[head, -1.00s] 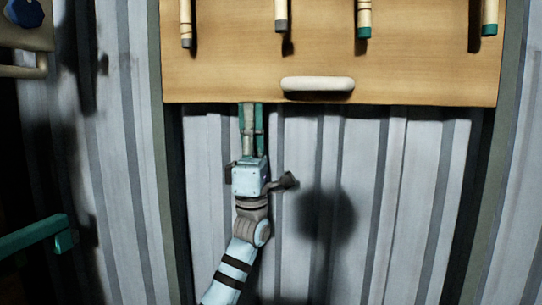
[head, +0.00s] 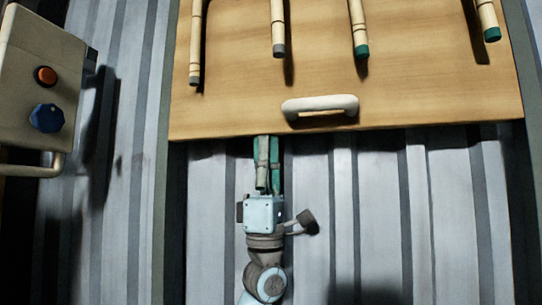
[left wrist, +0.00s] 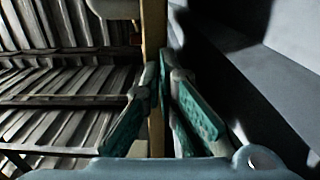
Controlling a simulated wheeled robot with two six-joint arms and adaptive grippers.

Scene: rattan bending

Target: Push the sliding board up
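The wooden sliding board (head: 350,85) fills the upper part of the head view, with a white handle (head: 320,105) near its lower edge. My left gripper (head: 265,140) points up, its tips at the board's lower edge, left of the handle. Its slim teal-padded fingers look closed together in both views. In the left wrist view the gripper (left wrist: 165,75) has its tips beside the board's tan edge (left wrist: 154,30). I cannot tell exact contact. The handle stands free of my fingers. My right gripper is not in view.
Several rods, one of them a bamboo-coloured rod (head: 278,25), hang on the board's face. A control box (head: 35,85) with an orange button and blue knob stands at the left. The ribbed grey wall (head: 375,200) below the board is bare.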

